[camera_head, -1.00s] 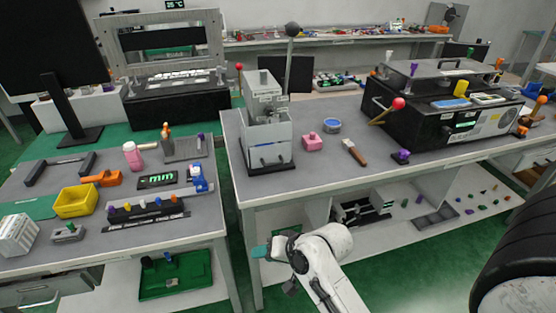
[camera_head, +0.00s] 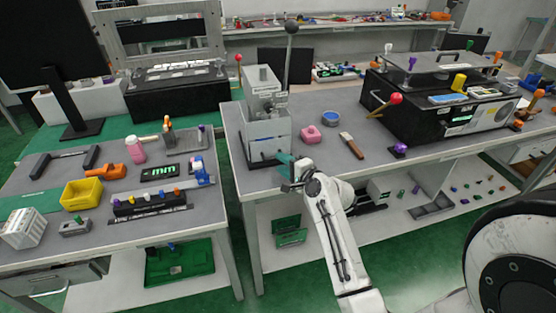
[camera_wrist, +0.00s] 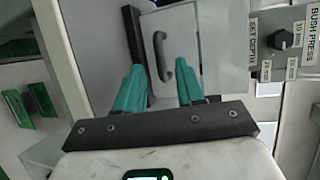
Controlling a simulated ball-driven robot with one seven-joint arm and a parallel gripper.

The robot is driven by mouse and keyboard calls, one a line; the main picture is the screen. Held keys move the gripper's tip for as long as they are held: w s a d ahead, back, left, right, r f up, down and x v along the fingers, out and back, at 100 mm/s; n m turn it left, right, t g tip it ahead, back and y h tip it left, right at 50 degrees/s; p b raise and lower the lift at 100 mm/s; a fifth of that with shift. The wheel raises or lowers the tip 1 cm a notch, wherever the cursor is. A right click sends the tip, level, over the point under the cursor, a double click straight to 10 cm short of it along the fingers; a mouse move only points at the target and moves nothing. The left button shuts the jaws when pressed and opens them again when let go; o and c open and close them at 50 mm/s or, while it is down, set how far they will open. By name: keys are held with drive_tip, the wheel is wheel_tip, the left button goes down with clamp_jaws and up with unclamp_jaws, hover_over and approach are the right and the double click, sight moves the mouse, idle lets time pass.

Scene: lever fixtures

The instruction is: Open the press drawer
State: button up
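The press is a grey machine (camera_head: 266,128) with a tall black lever and ball knob, standing at the left end of the right-hand table. In the wrist view its panel (camera_wrist: 284,40) reads "BUSH PRESS" and carries a dial. The drawer (camera_wrist: 205,48) is a pale front with a dark bow handle (camera_wrist: 164,56); it looks shut. My gripper (camera_head: 285,165) is at the front of the press, near the table edge. In the wrist view its teal fingers (camera_wrist: 160,72) are apart, with the handle showing between and just beyond their tips. I cannot tell whether they touch it.
A pink block (camera_head: 311,133), a blue round tin (camera_head: 331,119) and a brush (camera_head: 351,145) lie right of the press. A black machine with a red-knobbed lever (camera_head: 395,99) stands farther right. A shelf with a grey tray (camera_head: 431,210) is below the tabletop.

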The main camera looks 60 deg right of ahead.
sight(267, 142)
drive_tip(key=shift+x, duration=1.5)
clamp_jaws()
